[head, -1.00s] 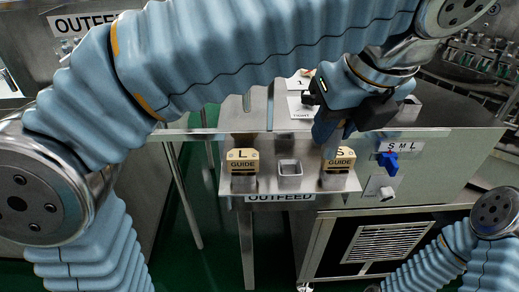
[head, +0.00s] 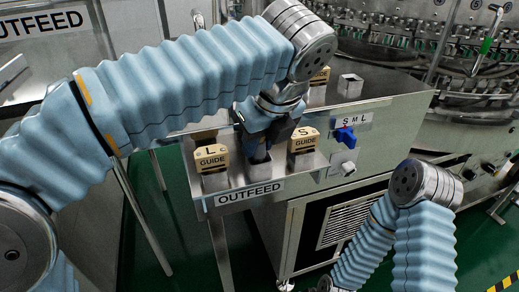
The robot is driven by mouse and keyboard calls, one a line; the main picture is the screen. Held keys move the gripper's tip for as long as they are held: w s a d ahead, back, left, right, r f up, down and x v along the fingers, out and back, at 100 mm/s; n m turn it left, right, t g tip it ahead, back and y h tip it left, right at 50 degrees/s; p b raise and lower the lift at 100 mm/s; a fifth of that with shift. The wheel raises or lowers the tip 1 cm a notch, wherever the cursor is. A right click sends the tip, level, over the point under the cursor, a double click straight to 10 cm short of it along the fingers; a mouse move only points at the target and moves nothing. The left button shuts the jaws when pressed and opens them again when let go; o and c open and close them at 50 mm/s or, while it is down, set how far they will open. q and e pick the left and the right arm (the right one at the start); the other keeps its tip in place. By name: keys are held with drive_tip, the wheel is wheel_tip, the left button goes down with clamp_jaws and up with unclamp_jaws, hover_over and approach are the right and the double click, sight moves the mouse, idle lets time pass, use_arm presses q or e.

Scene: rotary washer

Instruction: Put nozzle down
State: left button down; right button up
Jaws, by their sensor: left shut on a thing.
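My left gripper (head: 260,150) points down over the middle post of the outfeed shelf (head: 232,196), between the L guide block and the S guide block. It is shut on the nozzle, which is mostly hidden by the dark fingers and the arm. The grey middle post (head: 260,174) shows just below the fingertips. I cannot tell whether the nozzle touches it. My right arm shows at the lower right, but its gripper is out of view.
The L guide (head: 212,160) stands close on the left and the S guide (head: 304,142) close on the right. A blue selector knob (head: 345,136) is on the panel to the right. An empty square post (head: 350,86) stands on the machine top.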

use_arm(q)
drive_tip(key=c, duration=0.9)
unclamp_jaws()
drive_tip(key=p+v, duration=0.3)
drive_tip(key=v, duration=0.9)
drive_tip(key=shift+p, duration=0.35)
drive_tip(key=shift+r, duration=0.1)
